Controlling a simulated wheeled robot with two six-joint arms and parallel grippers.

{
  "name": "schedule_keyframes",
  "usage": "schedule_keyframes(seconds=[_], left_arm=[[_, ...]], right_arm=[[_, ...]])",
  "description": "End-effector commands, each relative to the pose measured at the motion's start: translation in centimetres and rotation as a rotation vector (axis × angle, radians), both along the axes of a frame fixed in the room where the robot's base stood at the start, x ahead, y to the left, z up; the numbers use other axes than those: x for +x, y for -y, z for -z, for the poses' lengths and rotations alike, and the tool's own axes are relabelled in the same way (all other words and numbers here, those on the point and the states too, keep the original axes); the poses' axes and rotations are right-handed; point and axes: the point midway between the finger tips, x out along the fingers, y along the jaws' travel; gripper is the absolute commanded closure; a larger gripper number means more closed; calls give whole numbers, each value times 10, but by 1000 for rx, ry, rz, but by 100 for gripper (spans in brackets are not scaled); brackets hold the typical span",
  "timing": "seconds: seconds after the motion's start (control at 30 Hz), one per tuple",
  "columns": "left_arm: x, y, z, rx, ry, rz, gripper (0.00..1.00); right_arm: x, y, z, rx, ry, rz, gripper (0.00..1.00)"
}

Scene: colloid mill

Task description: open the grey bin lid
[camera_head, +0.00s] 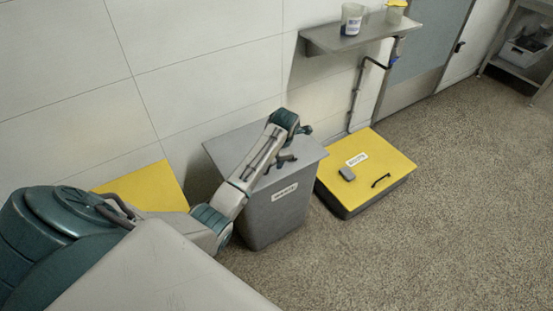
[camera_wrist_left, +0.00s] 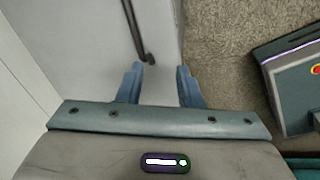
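The grey bin (camera_head: 272,213) stands against the tiled wall, with a white label on its front. Its flat grey lid (camera_head: 225,147) looks shut. My left arm reaches over the lid, and my left gripper (camera_head: 284,160) is low over its middle. In the left wrist view the two blue fingers of my left gripper (camera_wrist_left: 159,78) are apart with nothing clasped between them. A dark bar handle (camera_wrist_left: 136,32) on the pale lid lies just ahead of the fingertips, nearer the left finger. Contact cannot be told. My right gripper is not in view.
A yellow-lidded bin (camera_head: 395,163) stands right of the grey bin, and another yellow lid (camera_head: 148,187) is at the left. A wall shelf (camera_head: 345,42) holds containers above. The speckled floor (camera_head: 450,200) is open at the right.

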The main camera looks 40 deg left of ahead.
Motion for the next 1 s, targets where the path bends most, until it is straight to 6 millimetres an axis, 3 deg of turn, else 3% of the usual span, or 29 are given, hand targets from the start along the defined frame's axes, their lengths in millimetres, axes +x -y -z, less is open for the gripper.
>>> schedule_keyframes(seconds=[0.03, 0.1, 0.2, 0.3, 0.47, 0.8, 1.0], left_arm=[[10, -4, -18, -6, 15, -78, 67], [17, -7, -33, -14, 27, -174, 67], [22, -9, -46, -22, 36, -261, 67], [24, -11, -47, -25, 37, -295, 67], [25, -15, -26, -25, 37, -299, 67], [30, -26, 35, -25, 37, -297, 67], [31, -29, 53, -25, 38, -297, 67]], right_arm=[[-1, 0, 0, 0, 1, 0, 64], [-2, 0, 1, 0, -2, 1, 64], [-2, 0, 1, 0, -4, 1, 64], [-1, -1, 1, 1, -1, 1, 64], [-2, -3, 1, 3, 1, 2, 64], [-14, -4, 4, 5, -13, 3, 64], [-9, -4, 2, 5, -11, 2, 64]])
